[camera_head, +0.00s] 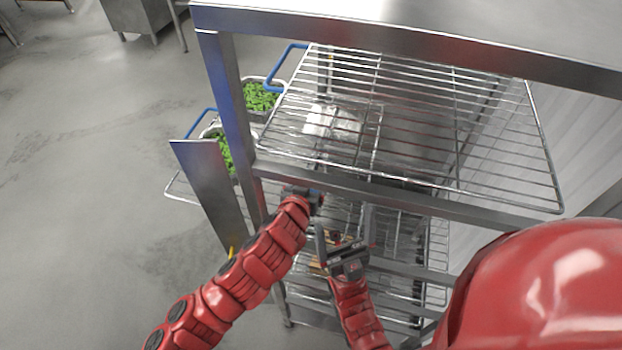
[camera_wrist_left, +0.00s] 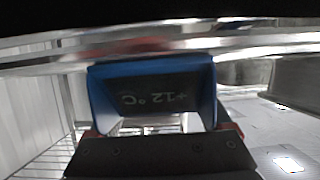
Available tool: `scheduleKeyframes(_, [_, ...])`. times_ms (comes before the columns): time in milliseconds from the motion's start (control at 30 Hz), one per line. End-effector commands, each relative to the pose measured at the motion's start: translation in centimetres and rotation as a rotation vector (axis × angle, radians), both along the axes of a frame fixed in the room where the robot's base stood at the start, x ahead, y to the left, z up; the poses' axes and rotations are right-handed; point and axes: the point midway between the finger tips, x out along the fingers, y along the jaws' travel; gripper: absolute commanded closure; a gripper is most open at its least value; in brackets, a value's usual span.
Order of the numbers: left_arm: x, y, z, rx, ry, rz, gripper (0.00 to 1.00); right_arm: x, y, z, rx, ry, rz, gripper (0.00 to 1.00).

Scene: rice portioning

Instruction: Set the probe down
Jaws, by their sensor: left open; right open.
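The probe (camera_wrist_left: 155,92) fills the middle of the left wrist view. It is a blue-framed device with a dark display that reads "+12 °C" upside down. It sits right in front of the dark left gripper body; I cannot tell whether the fingers touch it. In the head view my left gripper (camera_head: 304,191) is open at the rack's front rail, and its fingertips are mostly hidden. The probe is not clear there. My right gripper (camera_head: 345,228) is open, lower and to the right, pointing into the rack; I see nothing held in it.
A steel rack holds a wire shelf (camera_head: 470,140) under its metal top (camera_head: 420,30). A white package (camera_head: 332,122) shows through the wires. Pans of green food (camera_head: 260,97) with blue handles stand at the rack's left side.

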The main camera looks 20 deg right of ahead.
Motion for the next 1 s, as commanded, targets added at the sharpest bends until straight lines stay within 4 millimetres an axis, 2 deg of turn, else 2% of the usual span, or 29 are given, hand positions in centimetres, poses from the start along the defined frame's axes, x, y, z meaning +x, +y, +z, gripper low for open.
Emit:
scheduleKeyframes(167, [-0.3, 0.2, 0.6, 0.001, -0.001, 0.000, 0.18, 0.0, 0.0, 0.6, 0.000, 0.000, 0.000, 0.01])
scheduleKeyframes(267, [-1.2, 0.9, 1.0, 0.001, 0.002, -0.001, 0.18, 0.0, 0.0, 1.0, 0.000, 0.000, 0.000, 0.01])
scheduleKeyframes(733, [-7.9, 5.4, 4.4, 0.002, 0.002, 0.000, 0.18, 0.0, 0.0, 4.0, 0.000, 0.000, 0.000, 0.01])
scheduleKeyframes(1000, [-9.2, 6.3, 4.9, 0.000, 0.000, 0.001, 0.18, 0.0, 0.0, 4.3, 0.000, 0.000, 0.000, 0.01])
